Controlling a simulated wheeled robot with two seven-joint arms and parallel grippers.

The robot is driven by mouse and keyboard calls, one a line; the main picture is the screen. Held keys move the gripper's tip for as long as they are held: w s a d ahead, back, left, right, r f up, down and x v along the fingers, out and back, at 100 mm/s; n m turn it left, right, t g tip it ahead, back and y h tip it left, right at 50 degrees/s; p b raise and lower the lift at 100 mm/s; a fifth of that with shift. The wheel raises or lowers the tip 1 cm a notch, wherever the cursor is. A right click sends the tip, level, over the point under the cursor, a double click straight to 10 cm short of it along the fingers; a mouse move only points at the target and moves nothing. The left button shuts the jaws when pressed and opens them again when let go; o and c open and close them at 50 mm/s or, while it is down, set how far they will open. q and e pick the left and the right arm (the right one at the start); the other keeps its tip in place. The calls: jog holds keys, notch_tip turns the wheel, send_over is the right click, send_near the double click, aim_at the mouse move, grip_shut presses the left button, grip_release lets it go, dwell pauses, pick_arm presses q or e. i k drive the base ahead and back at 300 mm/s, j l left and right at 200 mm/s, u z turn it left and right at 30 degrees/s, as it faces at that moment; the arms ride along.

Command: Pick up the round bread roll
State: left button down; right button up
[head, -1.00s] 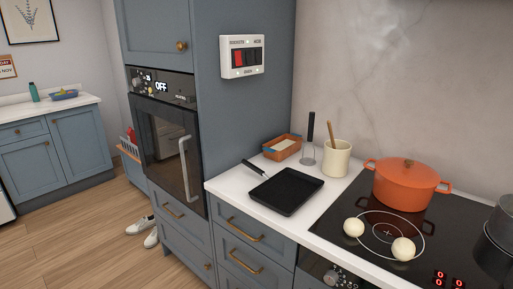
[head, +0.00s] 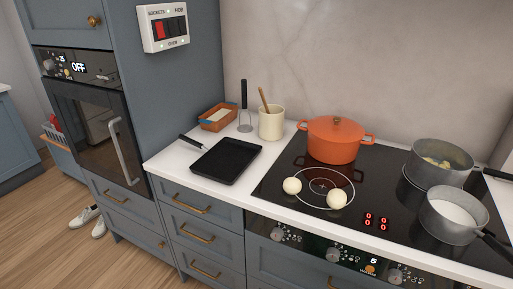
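Two round, pale cream balls that look like bread rolls sit on the black hob in the head view. The left roll (head: 292,185) rests on the left edge of a marked cooking ring. The right roll (head: 337,199) rests at the ring's front right and looks slightly larger. I cannot tell which one is the task's roll. Neither of my grippers is in view.
An orange lidded pot (head: 333,142) stands behind the rolls. Two grey pans, one rear (head: 441,166) and one front (head: 453,211), stand on the right. A black tray (head: 226,161), cream crock (head: 271,123) and orange dish (head: 218,118) occupy the white counter (head: 170,168).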

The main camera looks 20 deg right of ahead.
aim_at(292, 185)
jog(key=z, duration=0.95)
jog(key=k+j+z, duration=0.1)
jog(key=k+z, duration=0.75)
jog(key=i, duration=0.1)
